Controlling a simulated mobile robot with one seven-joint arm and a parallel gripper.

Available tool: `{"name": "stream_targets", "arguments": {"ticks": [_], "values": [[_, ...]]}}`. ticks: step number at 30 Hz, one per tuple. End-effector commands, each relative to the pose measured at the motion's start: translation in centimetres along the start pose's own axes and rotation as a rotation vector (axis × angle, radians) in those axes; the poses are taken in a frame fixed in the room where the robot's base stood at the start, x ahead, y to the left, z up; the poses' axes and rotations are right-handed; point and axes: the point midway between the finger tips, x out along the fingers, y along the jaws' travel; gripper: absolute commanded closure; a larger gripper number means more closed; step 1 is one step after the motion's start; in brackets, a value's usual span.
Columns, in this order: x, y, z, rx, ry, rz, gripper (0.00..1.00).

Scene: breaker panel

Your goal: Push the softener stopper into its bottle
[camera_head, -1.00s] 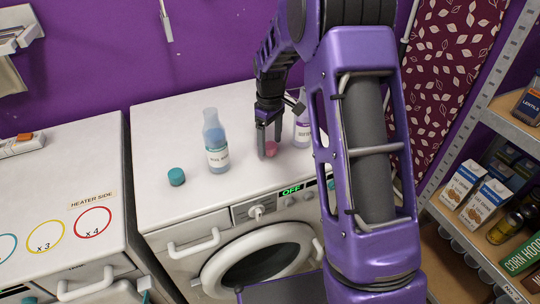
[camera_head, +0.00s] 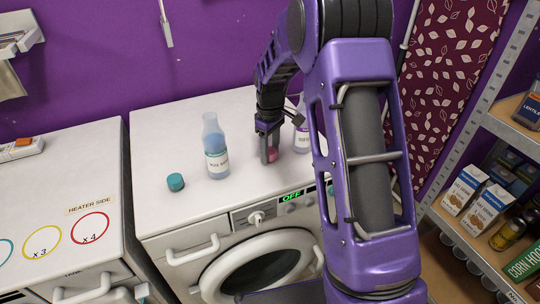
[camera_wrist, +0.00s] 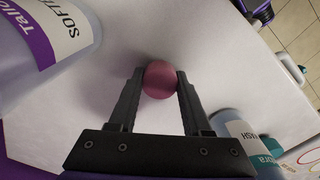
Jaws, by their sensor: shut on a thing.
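The pink stopper (camera_wrist: 160,80) is pinched between the two fingers of my gripper (camera_wrist: 160,88) in the wrist view. The softener bottle (camera_head: 302,135), with a purple label, stands just right of my gripper and is partly hidden by my arm. In the wrist view the softener bottle (camera_wrist: 40,50) is at the upper left, its mouth out of frame.
A blue wash bottle (camera_head: 216,150) stands left of my gripper on the white washer (camera_head: 180,210), with a teal stopper (camera_head: 176,182) beside it. A second white appliance (camera_head: 60,170) is at left. A shelf (camera_head: 490,215) with food packages is at right.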

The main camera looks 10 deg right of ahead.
Motion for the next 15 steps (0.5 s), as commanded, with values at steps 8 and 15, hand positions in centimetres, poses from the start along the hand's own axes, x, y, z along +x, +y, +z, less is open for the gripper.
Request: {"name": "stream_targets", "arguments": {"ticks": [8,15], "values": [[-0.9,0.0,0.0,0.000,0.001,0.000,1.00],[-2.1,0.0,0.0,0.000,0.000,0.000,1.00]]}}
